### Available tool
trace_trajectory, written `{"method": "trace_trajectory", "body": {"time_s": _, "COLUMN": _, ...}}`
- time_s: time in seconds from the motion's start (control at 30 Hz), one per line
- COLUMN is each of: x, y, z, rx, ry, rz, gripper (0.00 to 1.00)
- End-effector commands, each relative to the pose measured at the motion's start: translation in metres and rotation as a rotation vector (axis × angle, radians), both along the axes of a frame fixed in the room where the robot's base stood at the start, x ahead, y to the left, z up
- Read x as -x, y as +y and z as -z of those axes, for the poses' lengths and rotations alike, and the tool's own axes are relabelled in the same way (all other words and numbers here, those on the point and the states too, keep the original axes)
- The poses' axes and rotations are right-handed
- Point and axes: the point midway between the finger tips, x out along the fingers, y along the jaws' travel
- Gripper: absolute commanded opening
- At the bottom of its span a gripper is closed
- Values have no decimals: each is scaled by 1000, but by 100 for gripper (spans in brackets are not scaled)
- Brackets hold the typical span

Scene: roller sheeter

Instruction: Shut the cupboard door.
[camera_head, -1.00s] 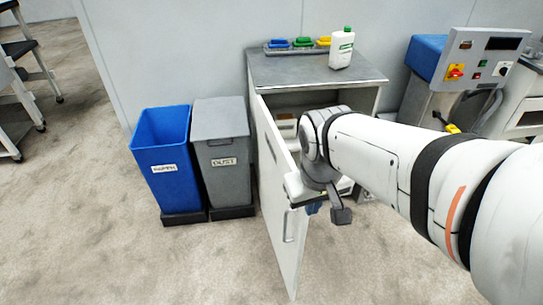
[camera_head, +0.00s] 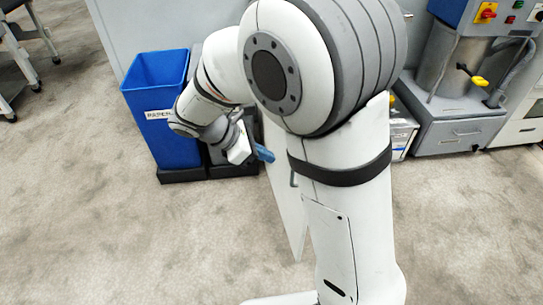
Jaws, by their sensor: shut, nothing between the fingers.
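The cupboard door (camera_head: 290,215) is a pale upright panel standing open, with its free edge towards me. Its handle shows on the left, outer face, partly behind my arm. The cupboard body and most of the door's upper part are hidden by my arm. My gripper (camera_head: 264,154), with blue fingertips, is shut and empty. It is at the left side of the door, by the outer face. I cannot tell whether it touches the panel.
A blue paper bin (camera_head: 157,100) stands to the left, with a grey bin largely hidden behind my arm. A grey machine with a red switch (camera_head: 487,11) stands at the right. The carpet in front is clear.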

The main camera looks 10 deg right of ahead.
Motion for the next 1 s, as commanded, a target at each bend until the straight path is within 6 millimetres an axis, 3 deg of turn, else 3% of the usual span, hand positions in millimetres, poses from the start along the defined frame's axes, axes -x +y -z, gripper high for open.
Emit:
{"method": "trace_trajectory", "body": {"time_s": 0.33, "x": -5, "y": -53, "z": 57, "rx": -1, "ry": 1, "rz": 5, "gripper": 0}}
{"method": "trace_trajectory", "body": {"time_s": 0.6, "x": -9, "y": -86, "z": 53, "rx": -3, "ry": -2, "rz": 3, "gripper": 0}}
{"method": "trace_trajectory", "body": {"time_s": 1.0, "x": -9, "y": -97, "z": 52, "rx": -2, "ry": -2, "rz": 4, "gripper": 0}}
